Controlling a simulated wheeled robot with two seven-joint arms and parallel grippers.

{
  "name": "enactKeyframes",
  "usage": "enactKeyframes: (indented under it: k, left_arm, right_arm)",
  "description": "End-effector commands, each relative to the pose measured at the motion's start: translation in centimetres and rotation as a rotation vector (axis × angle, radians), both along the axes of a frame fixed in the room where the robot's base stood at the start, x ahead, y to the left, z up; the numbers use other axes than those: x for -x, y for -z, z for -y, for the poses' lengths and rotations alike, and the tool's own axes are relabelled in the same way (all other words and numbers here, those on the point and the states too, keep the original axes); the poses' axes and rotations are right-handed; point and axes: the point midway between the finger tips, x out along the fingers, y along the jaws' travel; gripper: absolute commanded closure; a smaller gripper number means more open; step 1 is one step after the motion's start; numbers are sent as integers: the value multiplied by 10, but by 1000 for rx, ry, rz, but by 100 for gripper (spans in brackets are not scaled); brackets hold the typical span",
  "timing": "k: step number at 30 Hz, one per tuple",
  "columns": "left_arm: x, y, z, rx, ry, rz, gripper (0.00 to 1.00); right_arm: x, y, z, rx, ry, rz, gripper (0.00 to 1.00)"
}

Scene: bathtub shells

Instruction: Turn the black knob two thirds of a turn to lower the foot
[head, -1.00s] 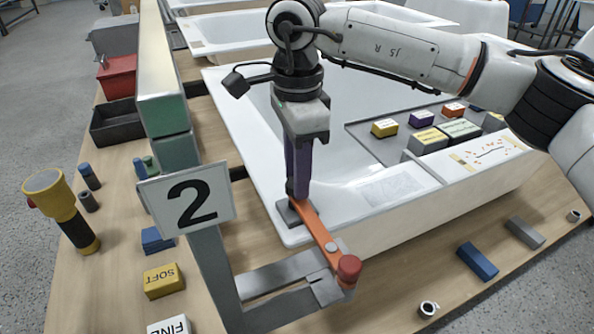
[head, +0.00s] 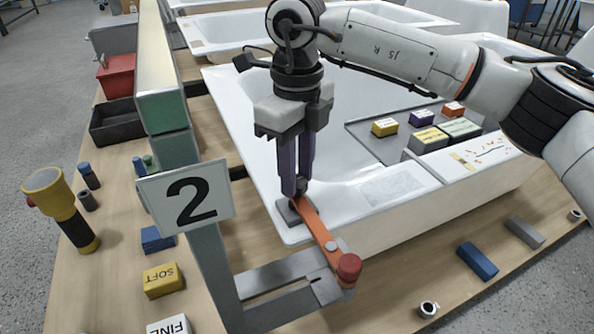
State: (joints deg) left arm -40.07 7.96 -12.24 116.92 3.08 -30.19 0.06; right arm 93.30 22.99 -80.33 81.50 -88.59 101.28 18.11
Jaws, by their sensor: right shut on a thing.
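My right gripper (head: 299,188) points straight down over the near left corner of the white bathtub shell (head: 262,165). Its purple fingers are shut on the small black knob (head: 301,184), which is mostly hidden between them. The knob sits at the upper end of an orange clamp arm (head: 318,230). A grey foot (head: 289,212) lies at the tub rim beside the knob; whether it presses on the rim I cannot tell. My left gripper is out of view.
A grey post with a "2" sign (head: 187,197) stands just left of the clamp. A yellow flashlight (head: 62,208) and several blocks, including a yellow SOFT block (head: 164,280), are on the wooden table (head: 385,290).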

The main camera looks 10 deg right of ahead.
Motion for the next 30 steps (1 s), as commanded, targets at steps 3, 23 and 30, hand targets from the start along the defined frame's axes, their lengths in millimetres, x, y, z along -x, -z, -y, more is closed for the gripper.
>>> enactKeyframes:
  k: [3,23,30]
  left_arm:
    - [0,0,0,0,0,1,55]
    - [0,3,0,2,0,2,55]
    - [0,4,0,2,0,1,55]
  right_arm:
    - [1,1,0,0,111,-1,94]
    - [1,1,-1,0,738,-2,94]
    - [1,1,-1,1,959,-1,94]
